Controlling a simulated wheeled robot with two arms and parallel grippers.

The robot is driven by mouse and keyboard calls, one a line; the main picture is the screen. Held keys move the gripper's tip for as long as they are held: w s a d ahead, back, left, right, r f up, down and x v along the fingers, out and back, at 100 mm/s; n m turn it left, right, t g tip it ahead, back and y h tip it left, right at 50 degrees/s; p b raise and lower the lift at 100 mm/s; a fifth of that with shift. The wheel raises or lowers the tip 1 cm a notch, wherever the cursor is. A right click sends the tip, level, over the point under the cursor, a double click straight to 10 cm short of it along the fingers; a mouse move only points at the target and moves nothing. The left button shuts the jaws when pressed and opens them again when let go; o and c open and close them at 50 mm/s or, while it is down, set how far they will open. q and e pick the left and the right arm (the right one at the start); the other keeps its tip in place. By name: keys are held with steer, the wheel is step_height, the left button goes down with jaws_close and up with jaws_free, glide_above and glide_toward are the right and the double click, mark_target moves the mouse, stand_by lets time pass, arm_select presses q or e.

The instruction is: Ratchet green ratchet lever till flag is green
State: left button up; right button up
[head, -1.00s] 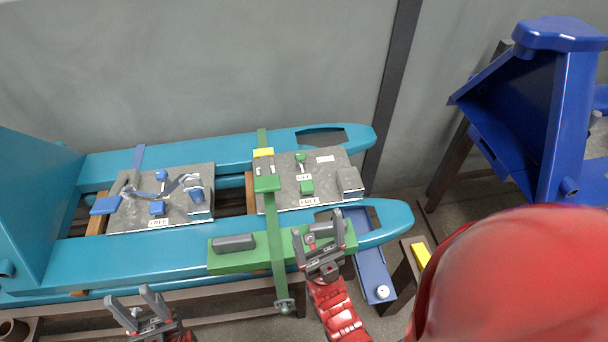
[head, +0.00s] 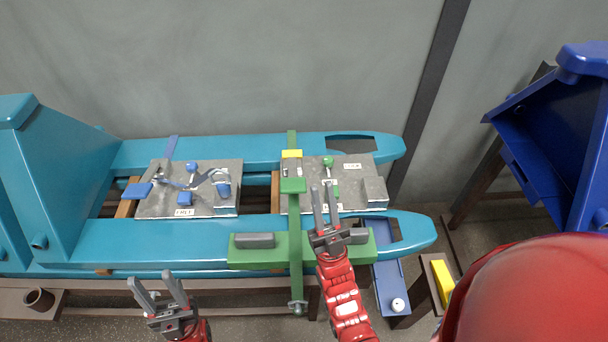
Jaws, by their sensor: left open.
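The green station is a grey metal plate (head: 362,172) on the right part of the teal frame. A long green strap or bar (head: 296,240) runs down its left side, with a green block-like handle (head: 292,186) on it. A small yellow piece (head: 291,154) sits above that handle; I see no green flag for certain. A green-knobbed lever (head: 328,161) stands on the plate. My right gripper (head: 324,188) is open and empty, its fingers over the plate's front edge, right of the bar. My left gripper (head: 153,279) is open and empty in front of the frame.
A similar blue station (head: 220,204) lies to the left on the teal frame (head: 150,238). A green base (head: 270,255) with grey pads crosses the front rail. A blue tray (head: 390,275) lies at right. A dark blue structure stands far right. My red body part hides the lower right.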

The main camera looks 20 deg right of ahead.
steer(key=w+m+g+h+p, duration=0.1)
steer(key=w+g, duration=0.1)
steer(key=w, duration=0.4)
steer(key=w+f+m+g+h+p, duration=0.1)
steer(key=w+g, duration=0.1)
steer(key=w, duration=0.5)
steer(key=w+f+g+h+p, duration=0.1)
steer(key=w+g, duration=0.1)
steer(key=w, duration=0.5)
steer(key=shift+d+m+g+h, duration=0.2)
steer(key=shift+m+g+h, duration=0.1)
steer(key=shift+m+h, duration=0.1)
jaws_close()
steer(key=w+f+m+g+p, duration=0.1)
steer(key=w+f+g+p, duration=0.1)
steer(key=w+f+g, duration=0.35)
steer(key=w+f+m+g+p, duration=0.1)
steer(key=w+f+g+p, duration=0.15)
steer(key=w+g, duration=0.45)
steer(key=s+r+g+p, duration=0.3)
steer(key=s+g+p, duration=0.1)
steer(key=s+g, duration=0.6)
steer(key=shift+s+m+h, duration=0.25)
steer(key=shift+m+h, duration=0.05)
steer(key=shift+a, duration=0.1)
